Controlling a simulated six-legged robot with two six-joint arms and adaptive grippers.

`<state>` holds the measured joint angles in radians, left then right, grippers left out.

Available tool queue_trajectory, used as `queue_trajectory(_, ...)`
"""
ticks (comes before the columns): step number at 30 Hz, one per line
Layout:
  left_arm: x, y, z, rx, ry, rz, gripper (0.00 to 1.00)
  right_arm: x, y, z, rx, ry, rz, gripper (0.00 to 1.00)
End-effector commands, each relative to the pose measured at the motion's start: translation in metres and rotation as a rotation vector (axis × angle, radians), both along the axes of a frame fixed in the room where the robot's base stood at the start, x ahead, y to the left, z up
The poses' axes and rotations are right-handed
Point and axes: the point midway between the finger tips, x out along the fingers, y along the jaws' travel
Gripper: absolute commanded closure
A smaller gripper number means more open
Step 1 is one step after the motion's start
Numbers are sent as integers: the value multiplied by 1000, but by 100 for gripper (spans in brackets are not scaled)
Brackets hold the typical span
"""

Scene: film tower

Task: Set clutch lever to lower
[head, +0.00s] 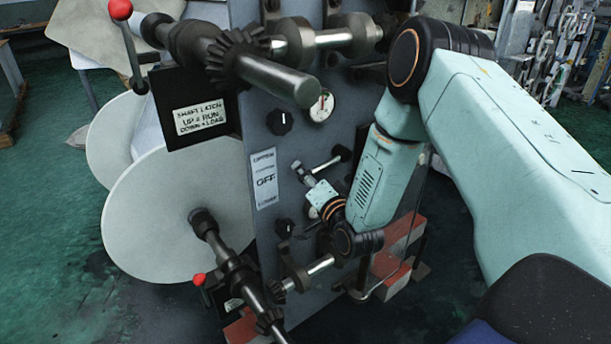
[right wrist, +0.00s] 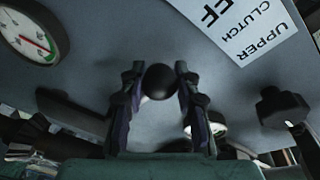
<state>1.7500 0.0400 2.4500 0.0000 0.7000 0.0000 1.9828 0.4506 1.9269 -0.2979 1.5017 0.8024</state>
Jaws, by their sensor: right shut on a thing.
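The clutch lever's round black knob (right wrist: 158,82) sits between the two fingertips of my right gripper (right wrist: 157,85) in the right wrist view. The gripper is shut on it. The lever's shaft is hidden behind the knob there. In the head view my right gripper (head: 303,172) is at the grey panel, just right of the clutch label (head: 264,180). The knob is too small to make out clearly there. My left gripper is not in view.
A round gauge (head: 321,106) and a black dial knob (head: 279,122) are above the gripper. Another black knob (head: 284,228) is below. A geared shaft (head: 280,75) juts out above, and a lower shaft (head: 235,270) juts out below, beside large pale discs (head: 165,215).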

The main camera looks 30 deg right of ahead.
Motion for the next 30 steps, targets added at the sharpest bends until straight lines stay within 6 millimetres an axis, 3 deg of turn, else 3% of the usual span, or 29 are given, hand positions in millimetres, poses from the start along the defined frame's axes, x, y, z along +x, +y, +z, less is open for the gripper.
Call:
queue_trajectory(11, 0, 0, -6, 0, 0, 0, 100, -1, 0, -11, -58, -2, 2, 100)
queue_trajectory(30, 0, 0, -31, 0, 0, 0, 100, 0, -13, -62, -451, -31, 3, 100)
